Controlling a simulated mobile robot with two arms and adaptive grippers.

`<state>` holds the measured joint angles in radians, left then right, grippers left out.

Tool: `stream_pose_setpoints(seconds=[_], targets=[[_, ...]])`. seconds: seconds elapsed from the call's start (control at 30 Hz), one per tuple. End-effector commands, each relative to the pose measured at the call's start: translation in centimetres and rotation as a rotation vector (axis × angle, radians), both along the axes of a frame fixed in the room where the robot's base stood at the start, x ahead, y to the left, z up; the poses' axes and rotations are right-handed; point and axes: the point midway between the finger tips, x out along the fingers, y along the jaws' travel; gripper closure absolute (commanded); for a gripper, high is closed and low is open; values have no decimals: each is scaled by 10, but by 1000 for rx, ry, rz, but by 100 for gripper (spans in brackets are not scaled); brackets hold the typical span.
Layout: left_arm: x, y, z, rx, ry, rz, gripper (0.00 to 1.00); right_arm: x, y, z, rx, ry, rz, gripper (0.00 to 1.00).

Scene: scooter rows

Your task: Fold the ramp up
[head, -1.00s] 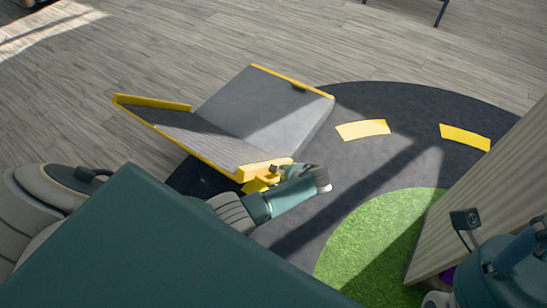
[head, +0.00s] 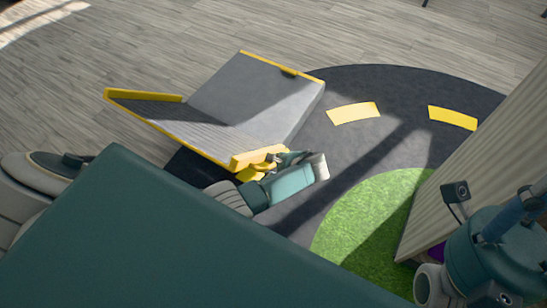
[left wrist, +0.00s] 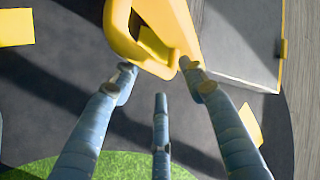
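The ramp (head: 252,95) stands on the dark mat, a grey slab joined to a ridged panel (head: 165,118) with yellow edges. A yellow loop handle (head: 246,161) sits at the panel's near right corner; it also shows at the top of the left wrist view (left wrist: 119,22). My left gripper (head: 280,164) is at this handle. In the left wrist view its three fingers (left wrist: 158,78) are spread, two tips close at the loop's lower edge, the third below; contact is unclear. My right arm's end (head: 495,255) is at lower right; its fingers cannot be made out.
A ribbed beige panel (head: 480,170) stands at the right, near my right arm. A dark round mat (head: 400,90) with yellow dashes (head: 353,113) and a green patch (head: 365,215) lies around the ramp. Wooden floor (head: 400,35) beyond is clear.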

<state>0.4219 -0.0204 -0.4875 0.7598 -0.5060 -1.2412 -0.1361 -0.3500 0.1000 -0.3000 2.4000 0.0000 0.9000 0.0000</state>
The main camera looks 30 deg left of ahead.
Motion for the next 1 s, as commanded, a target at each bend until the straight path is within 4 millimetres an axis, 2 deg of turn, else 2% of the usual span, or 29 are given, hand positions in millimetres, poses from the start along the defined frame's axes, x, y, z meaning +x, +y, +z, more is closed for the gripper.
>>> stream_pose_setpoints(seconds=[0.03, 1.0], targets=[[2, -2, 9, 2, -4, -2, 58, 0, 0, 7, 0, 0, 0, 58], [-18, -41, 60, 1, -1, 0, 58, 0, 0, 65, 0, 0, 0, 58]])
